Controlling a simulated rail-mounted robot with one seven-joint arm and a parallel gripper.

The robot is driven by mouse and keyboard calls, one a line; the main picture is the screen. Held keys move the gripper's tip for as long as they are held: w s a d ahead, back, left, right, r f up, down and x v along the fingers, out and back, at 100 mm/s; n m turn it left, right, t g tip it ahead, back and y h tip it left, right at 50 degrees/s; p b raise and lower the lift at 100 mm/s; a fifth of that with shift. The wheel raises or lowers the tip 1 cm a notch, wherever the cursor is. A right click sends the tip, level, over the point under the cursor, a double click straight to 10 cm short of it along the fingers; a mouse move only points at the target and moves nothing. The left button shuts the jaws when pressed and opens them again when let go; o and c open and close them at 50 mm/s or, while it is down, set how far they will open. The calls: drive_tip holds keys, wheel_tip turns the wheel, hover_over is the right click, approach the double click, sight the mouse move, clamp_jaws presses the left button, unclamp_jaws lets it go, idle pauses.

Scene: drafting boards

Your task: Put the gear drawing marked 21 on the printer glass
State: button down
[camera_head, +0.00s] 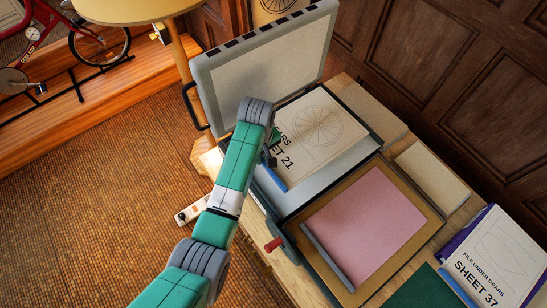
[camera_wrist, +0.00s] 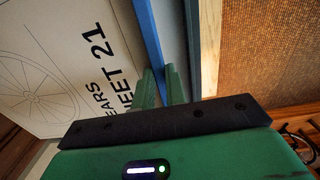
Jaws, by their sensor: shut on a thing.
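The gear drawing marked 21 (camera_head: 312,130) is a cream sheet with a wheel drawing and a blue strip along its near edge. It is over the printer glass (camera_head: 325,176), inside the open printer's frame; I cannot tell if it rests flat or hangs just above. In the wrist view the drawing (camera_wrist: 50,70) fills the left side. My gripper (camera_wrist: 160,88) is shut on the blue strip (camera_wrist: 148,35), one finger on each side. In the head view my arm hides most of the gripper and part of the strip.
The printer lid (camera_head: 265,65) stands raised behind the glass. A pink sheet (camera_head: 365,225) lies on a brown board in front. Sheet 37 (camera_head: 500,260) lies at the right, near a green board (camera_head: 420,290). A tan block (camera_head: 432,175) is beside the printer.

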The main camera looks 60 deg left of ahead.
sight(263, 170)
drive_tip(key=shift+f+b, duration=0.5)
drive_tip(key=shift+f, duration=2.85)
drive_tip(key=c, duration=1.4)
unclamp_jaws()
drive_tip(key=shift+c, duration=0.2)
wheel_tip(263, 170, up, 12)
drive_tip(key=shift+r+p, duration=0.15)
drive_tip(key=shift+p, duration=0.9)
